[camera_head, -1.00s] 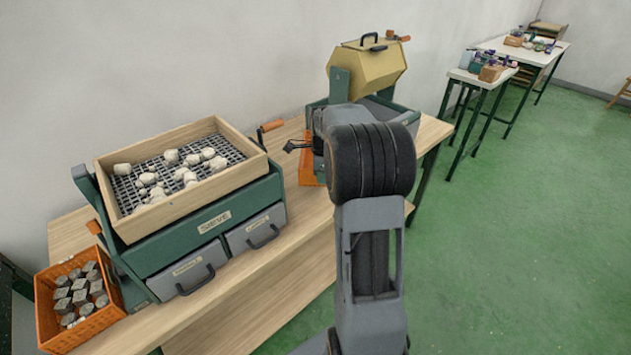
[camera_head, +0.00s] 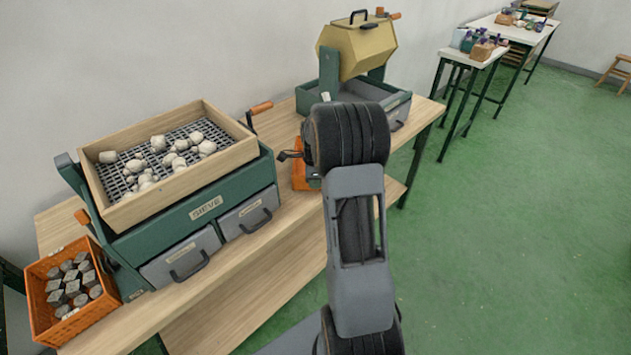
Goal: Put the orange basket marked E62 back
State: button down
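An orange basket (camera_head: 301,177) stands on the workbench between the sieve and the drum machine. My arm hides most of it, and no E62 mark can be read. A second orange basket (camera_head: 40,321), full of grey pieces, sits at the bench's left end, also with no readable mark. My gripper (camera_head: 289,155) shows only as a small dark tip sticking out left of my wrist, just above the half-hidden basket. The rest of it is hidden, so I cannot tell whether it is open or touches the basket.
The green sieve unit (camera_head: 205,209) with a wooden tray of pale lumps and two grey drawers fills the bench's left half. A yellow drum machine (camera_head: 357,50) stands behind my arm. The green floor (camera_head: 520,240) at right is clear.

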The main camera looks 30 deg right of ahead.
jog(key=c, duration=1.8)
grip_release()
jog(key=shift+f, duration=0.2)
jog(key=o, duration=0.5)
jog(key=shift+r, duration=0.15)
notch_tip(320, 180, up, 12)
jog(key=shift+r+p, duration=0.1)
jog(key=shift+p, duration=0.3)
